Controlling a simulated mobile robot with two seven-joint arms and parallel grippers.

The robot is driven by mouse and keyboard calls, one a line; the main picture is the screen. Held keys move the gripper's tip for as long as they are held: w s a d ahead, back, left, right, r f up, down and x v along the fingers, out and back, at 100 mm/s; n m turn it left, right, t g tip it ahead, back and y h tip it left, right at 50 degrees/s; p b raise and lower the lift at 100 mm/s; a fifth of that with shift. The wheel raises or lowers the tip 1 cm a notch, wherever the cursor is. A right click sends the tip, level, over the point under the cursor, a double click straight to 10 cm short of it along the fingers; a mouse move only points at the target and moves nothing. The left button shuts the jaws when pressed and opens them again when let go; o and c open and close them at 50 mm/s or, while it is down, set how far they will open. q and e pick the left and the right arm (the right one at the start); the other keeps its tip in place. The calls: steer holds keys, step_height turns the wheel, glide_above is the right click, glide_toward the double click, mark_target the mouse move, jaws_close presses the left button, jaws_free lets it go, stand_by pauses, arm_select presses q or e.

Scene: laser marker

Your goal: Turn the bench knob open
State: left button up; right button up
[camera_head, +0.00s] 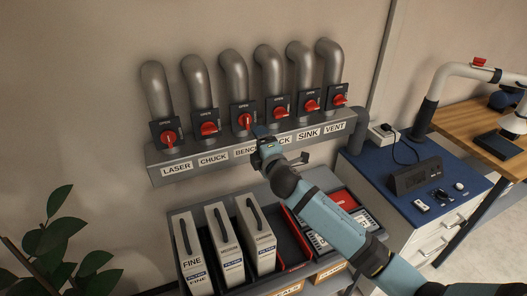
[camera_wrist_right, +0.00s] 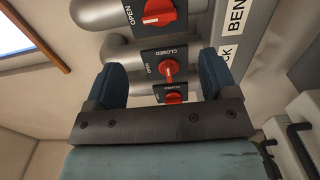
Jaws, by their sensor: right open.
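The bench knob (camera_head: 244,119) is red on a dark plate, third from the left on a grey duct panel. In the head view its handle looks upright, in line with the OPEN mark above it. In the wrist view the bench knob (camera_wrist_right: 160,12) is cut by the top edge, its handle lying toward the OPEN mark. My right gripper (camera_head: 264,134) is open and empty, just below and right of the bench knob, by the BENCH and RACK labels. My left gripper is out of view.
Other red knobs line the panel: laser (camera_head: 169,139), chuck (camera_head: 208,128), sink (camera_head: 312,105) and vent (camera_head: 340,99). Metal pipes rise above them. Filter boxes (camera_head: 225,245) stand below. A blue-topped cabinet (camera_head: 400,205) stands at the right, a plant (camera_head: 60,240) at lower left.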

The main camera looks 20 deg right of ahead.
steer(key=shift+s, duration=1.45)
steer(key=shift+f, duration=0.1)
steer(key=s+a+f+m+g+y, duration=0.2)
steer(key=s+f+m+g, duration=0.3)
steer(key=s+f, duration=1.6)
steer(key=s+a+m, duration=0.1)
steer(key=s+m, duration=0.1)
steer(key=m, duration=0.3)
steer(key=shift+f+m+g+p, duration=0.3)
steer(key=shift+f, duration=0.05)
steer(key=s+f+m, duration=0.1)
steer(key=s, duration=0.2)
steer(key=s+f+m+g, duration=0.1)
steer(key=s+f+m, duration=0.1)
steer(key=s, duration=0.2)
steer(key=s+f+m, duration=0.1)
steer(key=s+m, duration=0.1)
steer(key=s, duration=0.1)
steer(key=shift+s+a+f+y, duration=0.1)
steer(key=shift+s+f+y, duration=0.05)
steer(key=shift+s+y, duration=0.15)
steer(key=shift+c, duration=0.3)
